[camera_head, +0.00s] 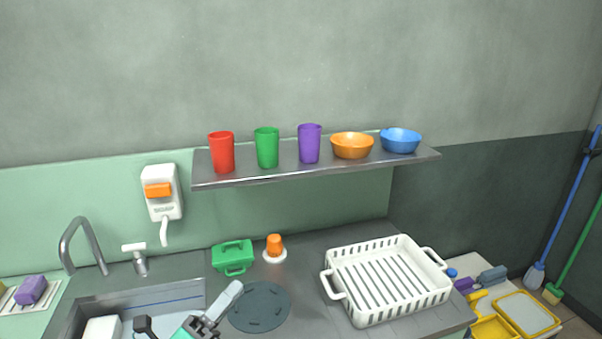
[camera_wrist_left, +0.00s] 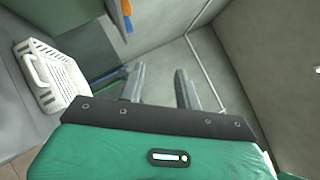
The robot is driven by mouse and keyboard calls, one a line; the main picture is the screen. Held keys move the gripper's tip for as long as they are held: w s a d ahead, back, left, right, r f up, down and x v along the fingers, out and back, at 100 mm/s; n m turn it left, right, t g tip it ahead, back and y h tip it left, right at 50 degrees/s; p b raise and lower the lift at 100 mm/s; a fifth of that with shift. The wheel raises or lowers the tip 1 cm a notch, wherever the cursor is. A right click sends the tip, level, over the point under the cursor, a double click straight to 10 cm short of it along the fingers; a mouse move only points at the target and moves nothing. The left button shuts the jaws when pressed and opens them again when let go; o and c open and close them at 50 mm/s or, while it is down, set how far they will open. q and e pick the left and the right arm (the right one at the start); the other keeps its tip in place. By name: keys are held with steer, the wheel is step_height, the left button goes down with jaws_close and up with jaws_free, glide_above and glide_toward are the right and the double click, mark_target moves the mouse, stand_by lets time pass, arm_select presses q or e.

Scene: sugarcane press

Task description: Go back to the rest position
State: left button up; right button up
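My left gripper (camera_head: 229,298) shows at the bottom of the head view, in front of the sink and counter, with a pale grey finger pointing up and right. In the left wrist view its two fingers (camera_wrist_left: 160,82) stand apart with nothing between them, so it is open and empty. The green gripper body fills the bottom of that view. My right gripper is in neither view.
A metal shelf (camera_head: 289,173) holds red, green and purple cups and orange and blue bowls. The rack (camera_wrist_left: 51,76) also shows in the wrist view.

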arm_select(q)
steer(key=s+a+f+n+g+y, duration=0.35)
steer(key=a+f+n+y, duration=1.2)
steer(key=n, duration=0.95)
steer(key=s+d+f+n+g+h, duration=0.1)
steer(key=s+d+f+n+g, duration=0.1)
steer(key=s+f+g, duration=0.45)
steer(key=s+d+f+n+g, duration=0.35)
steer(key=s+f, duration=0.35)
steer(key=s, duration=0.5)
step_height(320, 180, down, 28)
steer(key=m+g, duration=0.1)
steer(key=g, duration=0.1)
steer(key=s+a+f, duration=0.2)
steer(key=s+f, duration=0.7)
steer(key=f, duration=0.2)
steer(key=s+a+f, duration=0.2)
steer(key=s+f, duration=0.8)
steer(key=f, duration=0.1)
steer(key=shift+s+g, duration=0.15)
steer(key=shift+g, duration=0.3)
